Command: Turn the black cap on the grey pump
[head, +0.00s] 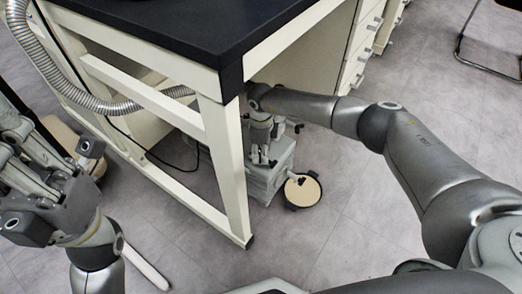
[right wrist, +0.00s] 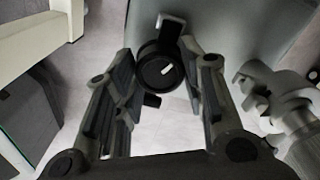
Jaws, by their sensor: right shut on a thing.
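The grey pump (head: 266,180) stands on the floor under the bench, behind the table leg. My right gripper (head: 261,154) reaches down to its top. In the right wrist view the round black cap (right wrist: 160,71), with a white mark on its face, sits between the fingers of my right gripper (right wrist: 158,75), which is shut on it. I cannot make out the cap in the head view, where my gripper and arm cover that spot. My left gripper (head: 52,188) is at the left, its fingers spread and empty, away from the pump.
The bench with a black top (head: 190,28) overhangs the pump, and its white leg (head: 226,165) stands close by. A ribbed metal hose (head: 95,102) runs along the bench. The floor at the right front is clear.

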